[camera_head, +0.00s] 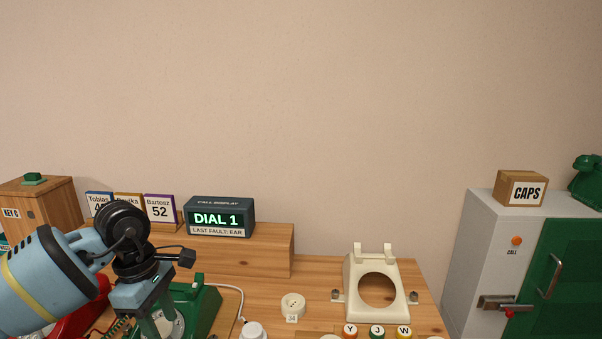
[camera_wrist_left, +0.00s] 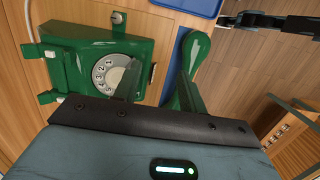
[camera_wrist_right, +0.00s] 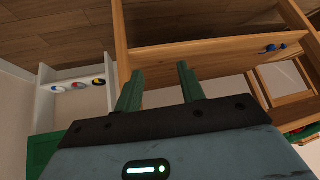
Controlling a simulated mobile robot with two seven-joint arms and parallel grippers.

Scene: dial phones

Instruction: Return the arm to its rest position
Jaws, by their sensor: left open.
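My left gripper (camera_head: 152,322) hangs over the green dial phone (camera_head: 205,312) at the lower left of the head view. In the left wrist view, the left gripper (camera_wrist_left: 160,85) is open, its fingers apart. One finger overlaps the phone's white dial (camera_wrist_left: 112,70); I cannot tell whether it touches. The green handset (camera_wrist_left: 193,50) lies beside the phone, partly behind the other finger. My right gripper (camera_wrist_right: 158,82) shows only in its own wrist view. It is open and empty, in front of wooden furniture.
A display (camera_head: 220,217) reading DIAL 1 stands on a wooden riser (camera_head: 265,250). A cream phone shell (camera_head: 360,305), a small round part (camera_head: 293,304) and lettered caps (camera_head: 377,331) are on the table. A grey and green cabinet (camera_head: 480,240) stands at right. A red object (camera_head: 75,318) sits under my left arm.

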